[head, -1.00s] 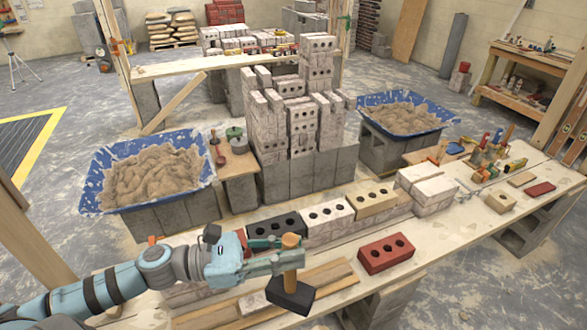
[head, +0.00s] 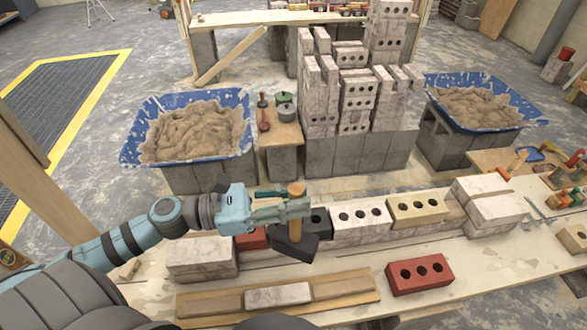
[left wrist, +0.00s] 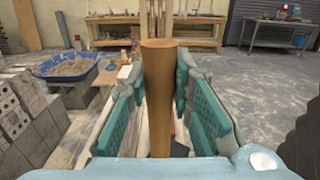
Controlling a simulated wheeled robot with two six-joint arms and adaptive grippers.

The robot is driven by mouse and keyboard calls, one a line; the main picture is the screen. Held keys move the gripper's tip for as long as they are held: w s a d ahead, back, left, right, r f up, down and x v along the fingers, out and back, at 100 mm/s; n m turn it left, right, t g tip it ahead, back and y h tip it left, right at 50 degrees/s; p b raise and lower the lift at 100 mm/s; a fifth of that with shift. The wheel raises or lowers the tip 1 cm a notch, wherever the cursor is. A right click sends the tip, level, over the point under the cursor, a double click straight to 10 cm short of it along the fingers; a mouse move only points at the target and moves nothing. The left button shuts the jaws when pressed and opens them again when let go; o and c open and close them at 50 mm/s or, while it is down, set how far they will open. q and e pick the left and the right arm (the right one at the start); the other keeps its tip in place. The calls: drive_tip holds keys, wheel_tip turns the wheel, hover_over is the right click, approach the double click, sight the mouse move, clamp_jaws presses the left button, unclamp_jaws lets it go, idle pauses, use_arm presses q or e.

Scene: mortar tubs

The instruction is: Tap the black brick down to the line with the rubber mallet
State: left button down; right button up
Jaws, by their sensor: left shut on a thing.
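My left gripper (head: 290,208) is shut on the wooden handle (head: 296,190) of the rubber mallet. The mallet's black head (head: 295,247) hangs below the fingers. The handle (left wrist: 158,95) stands upright between the pads in the left wrist view. The black brick (head: 319,222) is in the row on the wall, between a red brick (head: 252,239) and a white brick (head: 360,221). The mallet and gripper hide much of it. I cannot tell whether the head touches it. I cannot clearly make out the line. My right gripper is not in view.
A tan brick (head: 418,209) continues the row. A loose red brick (head: 420,274) lies in front on the plank table. A board (head: 218,304) carries a pale block (head: 278,294). Blue mortar tubs (head: 243,100) stand behind, with stacked bricks (head: 357,92) between them.

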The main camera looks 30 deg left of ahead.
use_arm(q)
drive_tip(key=w+a+f+n+t+y+b, duration=0.1)
drive_tip(key=w+a+f+n+t+y, duration=0.2)
drive_tip(key=w+f, duration=0.3)
drive_tip(key=w+a+f+n+t+y+b, duration=0.2)
drive_tip(key=w+a+f+n+t+y, duration=0.1)
drive_tip(key=w, duration=0.7)
drive_tip(key=shift+a+f+n+y+b, duration=0.3)
drive_tip(key=shift+a+f+y, duration=0.35)
drive_tip(key=shift+f+y, duration=0.75)
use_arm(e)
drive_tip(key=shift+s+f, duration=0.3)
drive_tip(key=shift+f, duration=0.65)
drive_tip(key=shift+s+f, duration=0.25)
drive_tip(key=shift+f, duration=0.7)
use_arm(q)
drive_tip(key=shift+f, duration=0.2)
